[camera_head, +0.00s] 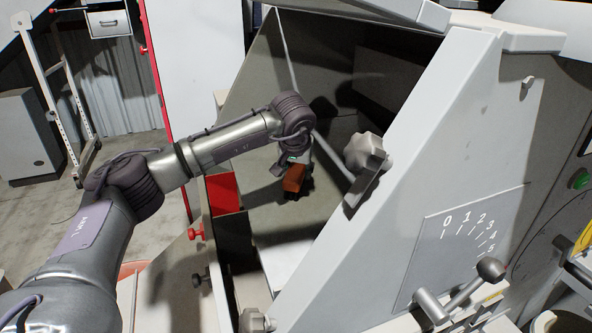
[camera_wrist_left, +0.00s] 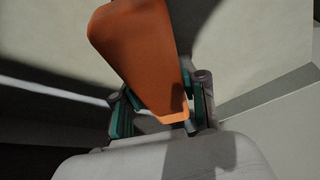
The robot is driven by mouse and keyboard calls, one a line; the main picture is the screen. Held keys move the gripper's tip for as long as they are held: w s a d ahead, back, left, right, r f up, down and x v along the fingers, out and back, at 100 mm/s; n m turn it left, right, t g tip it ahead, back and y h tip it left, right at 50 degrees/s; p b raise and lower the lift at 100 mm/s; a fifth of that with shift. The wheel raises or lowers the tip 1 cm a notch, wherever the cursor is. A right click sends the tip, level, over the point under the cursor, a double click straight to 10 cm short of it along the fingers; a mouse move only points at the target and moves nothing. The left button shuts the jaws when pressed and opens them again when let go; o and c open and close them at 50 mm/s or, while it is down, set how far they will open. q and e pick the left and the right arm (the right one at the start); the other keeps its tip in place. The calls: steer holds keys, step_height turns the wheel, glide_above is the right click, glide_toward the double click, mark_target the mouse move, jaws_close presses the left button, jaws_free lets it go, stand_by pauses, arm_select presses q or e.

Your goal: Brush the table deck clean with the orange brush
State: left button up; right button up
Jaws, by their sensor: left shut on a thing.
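My left gripper (camera_head: 291,163) reaches in from the left, inside the grey housing, and points down. It is shut on the orange brush (camera_head: 294,178), which hangs below the fingers with a dark lower end close to the deck surface. In the left wrist view the orange brush (camera_wrist_left: 143,55) fills the middle, clamped between the green-padded fingers (camera_wrist_left: 160,113). The table deck (camera_head: 262,180) is a grey surface under and around the brush, partly in shadow. I cannot tell whether the brush touches the deck. Loose scraps on the deck are not clear. My right gripper is not in view.
A grey knob (camera_head: 365,153) on a rod stands just right of the brush. The tall sloped machine panel (camera_head: 455,130) with a number scale closes off the right. A red block (camera_head: 222,193) and red knob (camera_head: 195,233) are at the left edge.

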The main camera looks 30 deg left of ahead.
arm_select(q)
steer(key=shift+w+d, duration=0.4)
steer(key=shift+s+d+f, duration=0.2)
steer(key=shift+s+d, duration=0.95)
steer(key=shift+d, duration=0.25)
steer(key=shift+s+d+f+b, duration=0.2)
steer(key=shift+s+d+f, duration=0.05)
steer(key=shift+s+d, duration=0.75)
steer(key=shift+s+d+f+b, duration=0.15)
steer(key=shift+s+d+f, duration=0.1)
steer(key=shift+s+d, duration=0.65)
steer(key=shift+s+d+f+b, duration=0.1)
steer(key=shift+s+d+b, duration=0.1)
steer(key=shift+s+d, duration=0.45)
steer(key=shift+s+d+b, duration=0.15)
steer(key=shift+s+d, duration=0.3)
steer(key=shift+d, duration=0.45)
steer(key=shift+s+d+f+b, duration=0.1)
steer(key=shift+s+d+b, duration=0.1)
steer(key=shift+s+d, duration=0.45)
steer(key=shift+s+d+f+b, duration=0.2)
steer(key=shift+s+d+b, duration=0.15)
steer(key=shift+s+d, duration=0.3)
steer(key=shift+s+d+f+b, duration=0.15)
steer(key=shift+s+d+b, duration=0.25)
steer(key=shift+d, duration=0.45)
